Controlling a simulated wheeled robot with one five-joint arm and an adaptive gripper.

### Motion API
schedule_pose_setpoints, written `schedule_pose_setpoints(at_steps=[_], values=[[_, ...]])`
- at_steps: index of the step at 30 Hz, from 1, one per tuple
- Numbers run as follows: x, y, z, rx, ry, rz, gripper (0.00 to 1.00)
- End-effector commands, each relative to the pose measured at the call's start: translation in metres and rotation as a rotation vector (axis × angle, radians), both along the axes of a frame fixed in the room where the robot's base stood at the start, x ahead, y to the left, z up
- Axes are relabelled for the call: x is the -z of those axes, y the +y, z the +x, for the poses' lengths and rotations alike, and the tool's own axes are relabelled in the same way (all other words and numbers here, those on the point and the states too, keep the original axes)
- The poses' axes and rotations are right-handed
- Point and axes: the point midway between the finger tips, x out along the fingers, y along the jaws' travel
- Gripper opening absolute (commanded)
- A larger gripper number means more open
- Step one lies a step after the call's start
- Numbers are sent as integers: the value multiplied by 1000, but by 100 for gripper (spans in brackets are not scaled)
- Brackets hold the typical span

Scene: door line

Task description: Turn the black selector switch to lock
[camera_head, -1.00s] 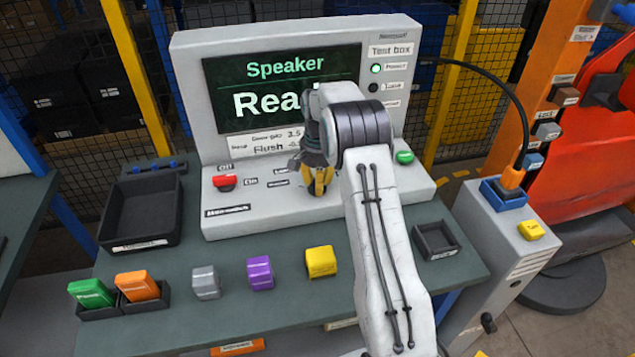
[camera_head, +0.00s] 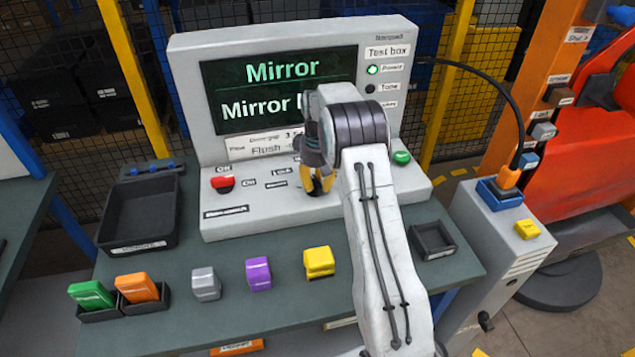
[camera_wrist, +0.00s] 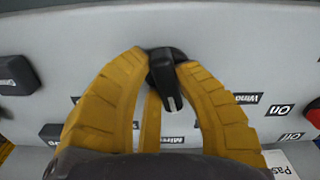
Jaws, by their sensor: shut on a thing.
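The black selector switch (camera_wrist: 165,78) sits on the sloped front panel of the grey test box (camera_head: 235,220). In the wrist view its pointer knob stands between my yellow fingers, its end tilted slightly to the right of straight down. My gripper (camera_wrist: 166,65) is shut on the switch. In the head view my gripper (camera_head: 318,186) reaches down to the panel and hides the switch. The screen (camera_head: 285,90) reads "Mirror" and a second line partly hidden by my arm.
A red button (camera_head: 222,182) is on the panel's left and a green button (camera_head: 401,157) on its right. Grey, purple and yellow (camera_head: 319,262) blocks stand on the bench in front. A black tray (camera_head: 140,212) is at left, a small tray (camera_head: 432,240) at right.

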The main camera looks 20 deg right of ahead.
Motion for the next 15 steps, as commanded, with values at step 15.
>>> schedule_pose_setpoints(at_steps=[15], values=[[2,-1,1,-259,5,1,0]])
